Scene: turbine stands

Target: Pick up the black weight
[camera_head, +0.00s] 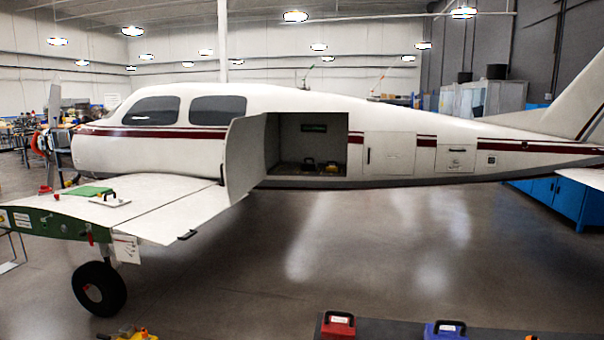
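Two small dark objects sit side by side on the floor of the open bay in the aircraft's side, a left one (309,163) and a right one (331,167). Both show dark tops with bits of yellow or red. They are too small and dim for me to tell whether either is the black weight. No clearly black weight shows elsewhere. My gripper is not in view.
The bay door (244,158) stands open beside the bay. The wing (150,205) juts toward me at left. A red weight (338,325) and a blue weight (445,330) stand on a dark surface (391,328) at the bottom. A yellow object (135,334) is cut off at bottom left.

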